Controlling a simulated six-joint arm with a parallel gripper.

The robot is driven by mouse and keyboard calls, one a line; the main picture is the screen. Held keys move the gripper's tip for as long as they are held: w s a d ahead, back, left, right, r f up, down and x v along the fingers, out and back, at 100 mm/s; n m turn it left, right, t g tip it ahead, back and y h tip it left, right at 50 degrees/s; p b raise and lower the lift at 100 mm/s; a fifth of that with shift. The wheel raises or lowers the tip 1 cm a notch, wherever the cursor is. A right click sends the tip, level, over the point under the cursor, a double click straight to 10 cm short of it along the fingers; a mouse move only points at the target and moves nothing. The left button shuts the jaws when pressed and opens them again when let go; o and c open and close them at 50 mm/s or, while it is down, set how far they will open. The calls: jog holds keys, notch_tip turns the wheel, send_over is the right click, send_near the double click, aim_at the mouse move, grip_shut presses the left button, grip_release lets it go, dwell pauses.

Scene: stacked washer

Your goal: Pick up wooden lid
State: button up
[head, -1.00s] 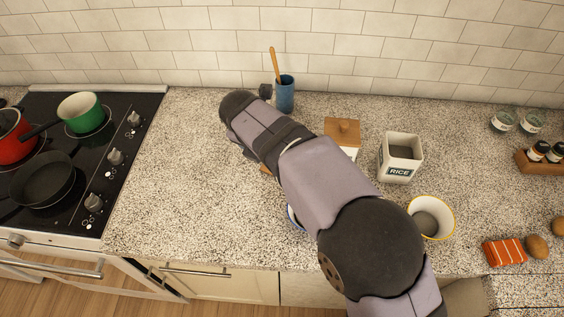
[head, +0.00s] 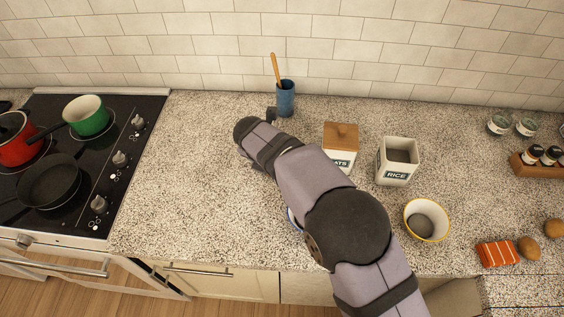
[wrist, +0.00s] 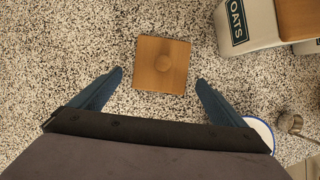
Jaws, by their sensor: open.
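The loose wooden lid (wrist: 150,80) is a flat square board with a round knob in its middle. It lies knob up on the speckled counter in the wrist view, and my arm hides it in the head view. My gripper (wrist: 160,78) is open and empty, with one blue finger to each side of the lid's near part. The fingers look apart from the lid; their height above the counter is hard to judge. My arm hides the fingers in the head view.
The OATS canister (head: 341,163) has its own wooden lid on and stands close to the right. The RICE canister (head: 397,170) is open-topped. A yellow-rimmed bowl (head: 426,220), a blue utensil cup (head: 286,98) and a blue-rimmed dish (wrist: 260,128) are nearby. The left counter is clear.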

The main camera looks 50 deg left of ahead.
jog(key=shift+w+f, duration=0.2)
jog(key=shift+f, duration=0.25)
jog(key=c, duration=1.2)
jog(key=shift+o, duration=0.2)
jog(key=shift+a+r, duration=0.1)
